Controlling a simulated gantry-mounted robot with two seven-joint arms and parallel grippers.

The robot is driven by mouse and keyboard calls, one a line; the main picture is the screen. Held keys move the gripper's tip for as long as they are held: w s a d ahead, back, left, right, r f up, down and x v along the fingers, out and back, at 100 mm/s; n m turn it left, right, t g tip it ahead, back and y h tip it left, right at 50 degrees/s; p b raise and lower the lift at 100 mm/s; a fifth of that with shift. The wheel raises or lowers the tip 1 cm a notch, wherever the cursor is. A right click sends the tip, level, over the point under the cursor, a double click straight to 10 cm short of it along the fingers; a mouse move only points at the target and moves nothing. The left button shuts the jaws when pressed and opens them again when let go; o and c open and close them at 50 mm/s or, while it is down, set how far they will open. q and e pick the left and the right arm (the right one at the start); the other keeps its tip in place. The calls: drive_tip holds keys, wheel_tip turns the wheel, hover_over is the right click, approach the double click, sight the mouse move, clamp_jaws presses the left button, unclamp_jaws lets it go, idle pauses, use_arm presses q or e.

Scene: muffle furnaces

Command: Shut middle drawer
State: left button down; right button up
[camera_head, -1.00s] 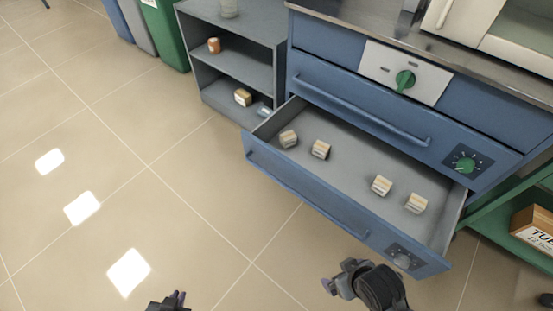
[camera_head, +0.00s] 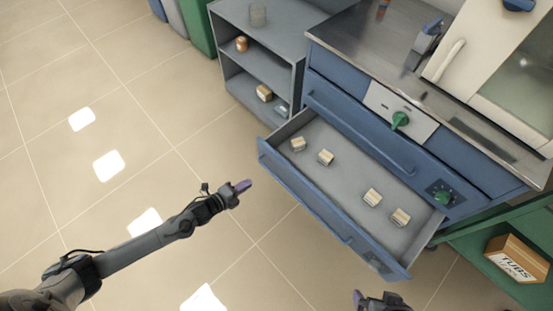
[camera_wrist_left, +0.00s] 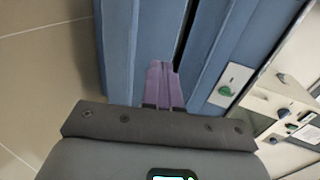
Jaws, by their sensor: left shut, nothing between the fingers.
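The open drawer (camera_head: 290,178) has a blue front with a bar handle and a dial. It is pulled out from the blue cabinet, and several small boxes (camera_head: 372,198) lie spread on its grey floor. My left gripper (camera_head: 242,186) is left of the drawer front in the head view, apart from it in the picture. Its purple fingertips (camera_wrist_left: 163,85) are together and empty in the left wrist view, in front of blue panels; contact cannot be told. My right gripper (camera_head: 376,300) shows only partly at the bottom edge, below the drawer front's right end.
A closed drawer with a handle (camera_head: 360,130) is above the open one. A grey shelf (camera_head: 250,50) stands to the left. A green shelf with a TUBS box (camera_head: 515,260) is at the right. The tiled floor before the drawer is free.

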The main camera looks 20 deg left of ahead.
use_arm(q)
drive_tip(key=b, duration=0.7)
approach(279, 161)
drive_tip(key=x, duration=0.5)
drive_tip(key=shift+w+f, duration=0.1)
drive_tip(key=shift+f, duration=0.1)
drive_tip(key=shift+w+d+r, duration=0.1)
drive_tip(key=shift+w+d, duration=0.15)
drive_tip(key=shift+w, duration=0.3)
